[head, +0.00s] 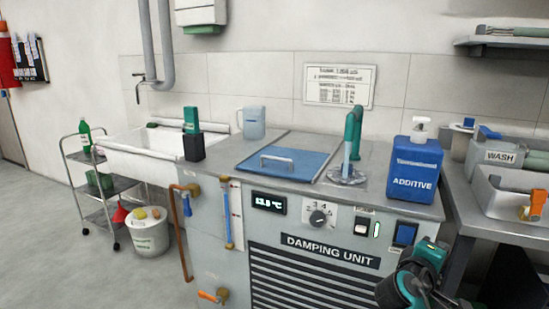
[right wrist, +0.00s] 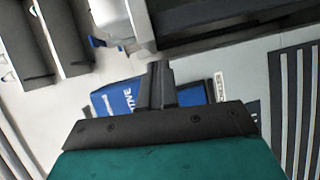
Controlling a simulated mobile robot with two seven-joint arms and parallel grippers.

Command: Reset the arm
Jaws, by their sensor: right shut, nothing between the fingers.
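My right arm, teal and black, comes in at the bottom right of the head view. Its gripper (head: 418,277) is in front of the lower right part of the damping unit's front panel. In the right wrist view the two black fingers (right wrist: 158,72) are together and hold nothing. Behind them part of the blue additive canister (right wrist: 118,98) shows. My left gripper is not in view.
The damping unit (head: 330,248) carries a blue lid (head: 285,165), a teal tap (head: 353,130) and the additive canister (head: 414,170). A bench with a wash container (head: 500,156) stands at right. A trolley (head: 103,190) and bucket (head: 148,235) stand at left. Floor at left front is clear.

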